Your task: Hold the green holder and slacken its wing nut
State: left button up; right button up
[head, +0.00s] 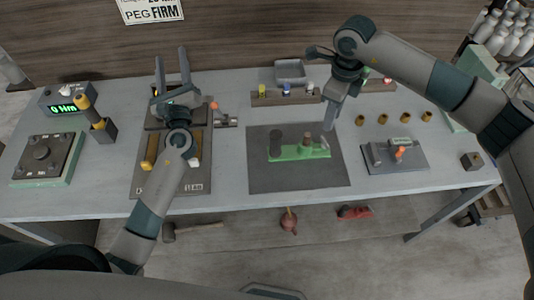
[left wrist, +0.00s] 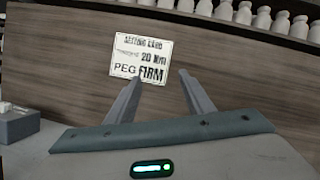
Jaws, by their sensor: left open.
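The green holder (head: 290,154) lies on a dark mat (head: 300,181) at mid-table in the head view. A dark grey round part and a brown peg (head: 307,139) stand on it. My right gripper (head: 329,126) points down at the holder's right end; its fingers overlap in the picture, so their gap and any contact cannot be told. The wing nut cannot be made out clearly there. My left gripper (head: 171,56) is open and empty, raised over the left of the table with its fingers pointing away. The left wrist view shows its two fingers (left wrist: 156,85) apart.
A card reading 20 Nm, PEG FIRM (left wrist: 140,58) is on the back wall. A grey fixture (head: 395,156) and several brass pieces stand right.

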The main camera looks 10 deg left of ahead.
aim_at(300, 143)
pick_arm(q)
jog(key=s+d+f+m+h, duration=0.1)
jog(key=s+d+m+h, duration=0.25)
jog(key=d, duration=0.65)
jog(key=s+d+f+m+t+h, duration=0.1)
jog(key=s+d+f+m+h, duration=0.2)
jog(key=d, duration=0.8)
jog(key=s+d+m+h, duration=0.4)
jog(key=d+h, duration=0.1)
jog(key=d, duration=0.5)
jog(key=s+f+g+y, duration=0.1)
jog(key=s+f, duration=0.2)
jog(key=f, duration=0.1)
jog(key=s+f+n+g+y, duration=0.1)
jog(key=s+f, duration=0.3)
jog(key=f, duration=0.1)
jog(key=s+f+n+g+y, duration=0.1)
jog(key=s+f+y, duration=0.1)
jog(key=s+f, duration=0.1)
jog(key=shift+s+d+f, duration=0.1)
jog(key=shift+s+f, duration=0.1)
jog(key=shift+f, duration=0.25)
jog(key=shift+s+d+f, duration=0.1)
jog(key=shift+s+f, duration=0.05)
jog(key=shift+f, duration=0.3)
jog(key=shift+w, duration=0.2)
jog(key=w, duration=1.1)
jog(key=w+a, duration=0.1)
jog(key=w, duration=0.5)
